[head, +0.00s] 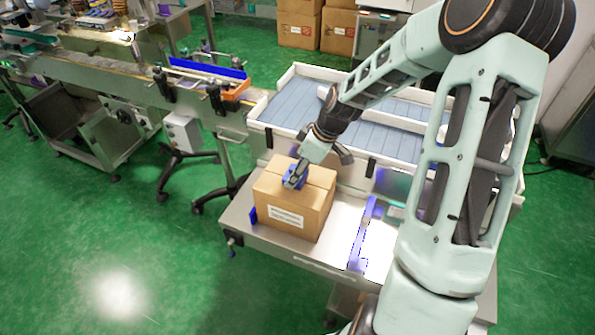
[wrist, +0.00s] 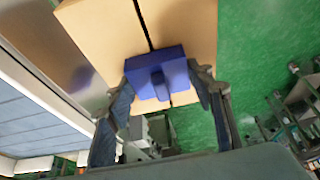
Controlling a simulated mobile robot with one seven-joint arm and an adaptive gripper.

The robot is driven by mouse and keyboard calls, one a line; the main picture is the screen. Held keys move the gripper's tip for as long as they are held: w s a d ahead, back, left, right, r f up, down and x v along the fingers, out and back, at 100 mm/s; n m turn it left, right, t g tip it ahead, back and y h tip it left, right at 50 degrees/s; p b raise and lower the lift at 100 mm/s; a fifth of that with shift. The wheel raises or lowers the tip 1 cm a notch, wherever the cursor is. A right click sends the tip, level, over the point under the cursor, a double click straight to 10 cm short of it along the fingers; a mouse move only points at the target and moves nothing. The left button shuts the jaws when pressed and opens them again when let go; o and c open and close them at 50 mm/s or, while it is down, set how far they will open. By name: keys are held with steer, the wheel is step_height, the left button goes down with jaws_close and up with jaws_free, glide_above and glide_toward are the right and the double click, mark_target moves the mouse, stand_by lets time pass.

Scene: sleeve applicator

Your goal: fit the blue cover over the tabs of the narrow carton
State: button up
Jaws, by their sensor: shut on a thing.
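The narrow carton (head: 292,197) is a tan box with a white label on its front, upright on the metal table. Its top, with a dark seam down the middle, fills the upper part of the wrist view (wrist: 190,25). The blue cover (wrist: 158,72) is a small block with a raised grip, at the carton's top over the seam. My gripper (head: 294,182) is shut on the blue cover (head: 298,171); its fingers flank the cover in the wrist view (wrist: 160,92). The carton's tabs are hidden, and I cannot tell whether the cover sits fully on them.
Blue guides stand on the table, one at the carton's left (head: 252,215) and a longer one (head: 362,232) to its right. A conveyor tray with blue-grey slats (head: 290,115) lies behind. The table (head: 335,235) is bare between carton and right guide.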

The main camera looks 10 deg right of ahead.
steer(key=o, duration=1.2)
steer(key=shift+r+p, duration=2.6)
steer(key=shift+r, duration=1)
